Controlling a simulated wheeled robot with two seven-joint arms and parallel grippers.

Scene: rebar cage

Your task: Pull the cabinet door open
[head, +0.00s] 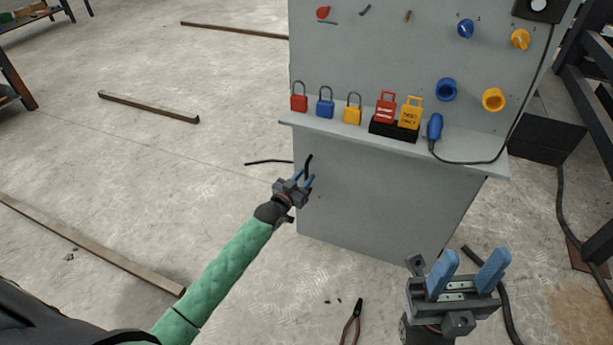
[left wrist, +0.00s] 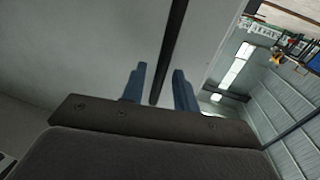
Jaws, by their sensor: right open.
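The grey cabinet (head: 390,205) stands in the head view, with its plain lower front under a shelf. A dark bar-like handle (head: 308,164) shows at the left edge of this front. My left gripper (head: 306,181) is at that handle. In the left wrist view the dark bar (left wrist: 175,45) runs down between the two blue fingers of my left gripper (left wrist: 159,88). The fingers are apart, with a visible gap to the left of the bar. Whether either finger touches the bar cannot be told. My right gripper (head: 468,275) is open and empty, in front of the cabinet's lower right.
The shelf (head: 345,129) holds red, blue and yellow padlocks, tags and a blue plug with a cable. Pliers (head: 351,322) lie on the floor between my arms. Steel bars (head: 90,243) lie on the floor at left. A dark cable (head: 506,310) lies at right.

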